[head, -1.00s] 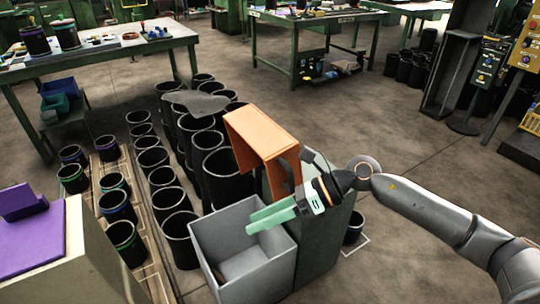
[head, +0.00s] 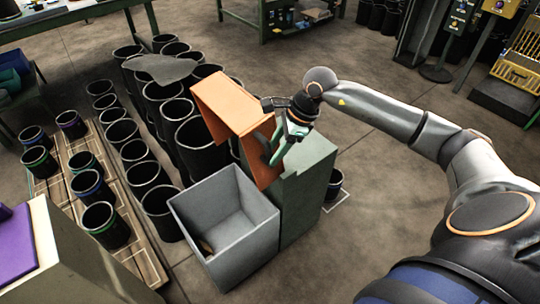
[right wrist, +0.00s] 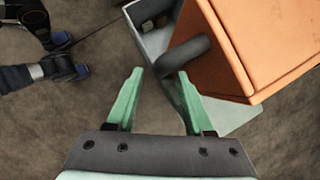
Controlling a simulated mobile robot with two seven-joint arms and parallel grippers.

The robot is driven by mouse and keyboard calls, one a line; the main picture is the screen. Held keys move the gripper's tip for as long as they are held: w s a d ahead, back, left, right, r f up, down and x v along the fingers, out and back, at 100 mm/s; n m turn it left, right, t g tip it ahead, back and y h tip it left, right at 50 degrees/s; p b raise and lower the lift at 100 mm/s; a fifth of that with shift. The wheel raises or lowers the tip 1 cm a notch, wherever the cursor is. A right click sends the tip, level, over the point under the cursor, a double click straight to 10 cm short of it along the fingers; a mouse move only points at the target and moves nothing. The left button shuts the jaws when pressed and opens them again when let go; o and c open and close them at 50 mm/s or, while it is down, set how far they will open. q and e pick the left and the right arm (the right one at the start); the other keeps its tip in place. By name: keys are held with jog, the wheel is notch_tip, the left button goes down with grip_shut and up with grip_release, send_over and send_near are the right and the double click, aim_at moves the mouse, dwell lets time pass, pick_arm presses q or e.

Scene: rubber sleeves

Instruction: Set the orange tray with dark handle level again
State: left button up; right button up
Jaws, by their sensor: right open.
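The orange tray (head: 222,102) is tilted steeply at the top of the grey-green cabinet (head: 305,175), beside a grey open bin. It also shows in the right wrist view (right wrist: 262,48). Its dark handle (right wrist: 184,55) shows in the right wrist view, just ahead of my right gripper's tips and nearer the right finger. In the head view my gripper and wrist largely hide the handle. My right gripper (head: 271,161) is open, with green fingers pointing down at the tray's right side. It also shows in the right wrist view (right wrist: 157,78), with nothing held between its fingers. My left gripper is out of view.
The grey bin (head: 250,236) stands in front of the cabinet with a small brown piece inside. Rows of black sleeves (head: 158,200) crowd the left, and a dark sheet (head: 160,68) lies over some. A purple-topped stand (head: 75,250) is front left. Floor is open at right.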

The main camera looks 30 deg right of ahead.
aim_at(270, 157)
jog(key=shift+x, duration=1.75)
grip_shut()
